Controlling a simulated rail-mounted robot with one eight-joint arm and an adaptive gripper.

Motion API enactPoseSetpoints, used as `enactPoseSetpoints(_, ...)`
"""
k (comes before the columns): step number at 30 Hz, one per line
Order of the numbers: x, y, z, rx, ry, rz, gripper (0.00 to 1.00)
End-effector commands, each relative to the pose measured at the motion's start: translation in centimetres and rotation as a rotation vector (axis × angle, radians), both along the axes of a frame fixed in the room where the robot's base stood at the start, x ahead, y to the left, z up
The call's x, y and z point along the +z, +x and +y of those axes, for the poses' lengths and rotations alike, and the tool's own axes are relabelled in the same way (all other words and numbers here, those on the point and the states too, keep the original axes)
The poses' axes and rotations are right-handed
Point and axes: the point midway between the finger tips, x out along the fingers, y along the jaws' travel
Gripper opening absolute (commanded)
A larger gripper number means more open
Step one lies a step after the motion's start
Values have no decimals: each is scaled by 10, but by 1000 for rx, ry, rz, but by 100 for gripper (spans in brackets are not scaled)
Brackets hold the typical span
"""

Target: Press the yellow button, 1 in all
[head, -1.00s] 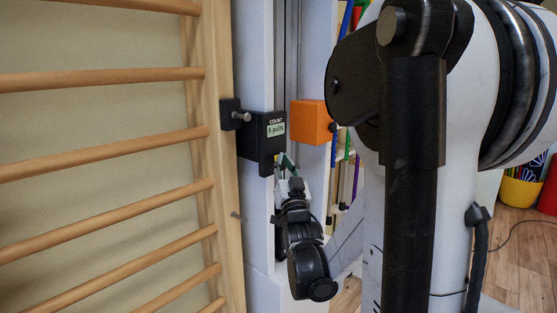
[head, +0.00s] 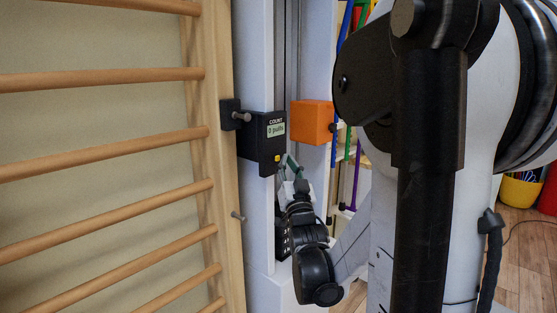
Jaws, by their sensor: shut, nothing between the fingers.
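The yellow button (head: 277,158) is a small spot low on the front of the black counter box (head: 257,146). The box's display (head: 276,129) sits under the word COUNT and reads "0 pulls". My gripper (head: 286,162) is shut and empty. Its tip is just right of and slightly below the button, with a small gap showing in the picture. The button is in full view.
An orange block (head: 311,121) is on the white column right of the box. Wooden wall bars (head: 100,148) fill the left side. Shelves with coloured poles (head: 347,140) stand behind my arm.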

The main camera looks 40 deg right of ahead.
Motion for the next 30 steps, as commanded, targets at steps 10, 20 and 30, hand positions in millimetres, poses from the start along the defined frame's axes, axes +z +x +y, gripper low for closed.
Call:
enactPoseSetpoints(10, 0, -2, -1, -1, 0, 0, 0)
enactPoseSetpoints(20, 0, -29, -5, -3, -2, 0, 0)
enactPoseSetpoints(30, 0, -50, -7, -1, -2, 1, 0)
